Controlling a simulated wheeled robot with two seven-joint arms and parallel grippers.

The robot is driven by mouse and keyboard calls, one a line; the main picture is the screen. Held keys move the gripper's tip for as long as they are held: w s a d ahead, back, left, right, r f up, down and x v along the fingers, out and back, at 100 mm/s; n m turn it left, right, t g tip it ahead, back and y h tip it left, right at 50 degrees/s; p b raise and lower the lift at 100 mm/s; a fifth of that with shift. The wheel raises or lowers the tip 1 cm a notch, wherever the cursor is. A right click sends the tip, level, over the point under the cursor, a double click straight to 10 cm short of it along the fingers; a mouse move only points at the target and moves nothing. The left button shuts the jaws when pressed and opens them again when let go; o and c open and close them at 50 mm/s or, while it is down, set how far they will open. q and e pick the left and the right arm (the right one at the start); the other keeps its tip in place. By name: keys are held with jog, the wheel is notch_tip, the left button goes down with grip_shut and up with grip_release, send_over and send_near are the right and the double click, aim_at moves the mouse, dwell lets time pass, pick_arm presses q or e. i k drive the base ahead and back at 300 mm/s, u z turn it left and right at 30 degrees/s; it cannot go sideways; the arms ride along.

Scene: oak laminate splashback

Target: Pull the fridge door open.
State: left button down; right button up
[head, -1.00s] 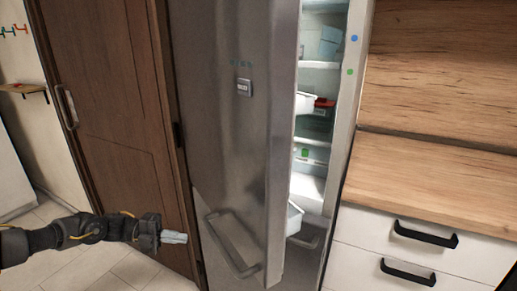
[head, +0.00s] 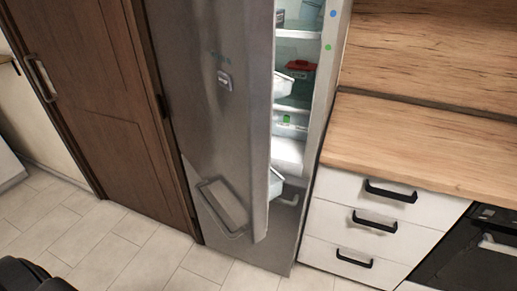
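The fridge door (head: 215,110) is a tall grey metal panel in the head view. It stands partly open, with a gap along its right edge. A grey bar handle (head: 221,208) is low on its front. Through the gap the lit fridge interior (head: 292,105) shows white shelves, a red-lidded box (head: 299,66) and pale bins. Neither gripper is in view. A dark part of my own body shows at the bottom left corner.
A brown wooden door (head: 95,90) stands left of the fridge. On the right are white drawers (head: 375,215) with black handles under an oak counter (head: 420,145), and a dark oven (head: 470,250). The tiled floor (head: 110,240) in front looks clear.

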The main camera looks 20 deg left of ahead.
aim_at(225, 136)
jog(key=z, duration=1.15)
jog(key=i, duration=0.75)
jog(key=z, duration=1.5)
jog(key=i, duration=1.4)
jog(key=u, duration=4.6)
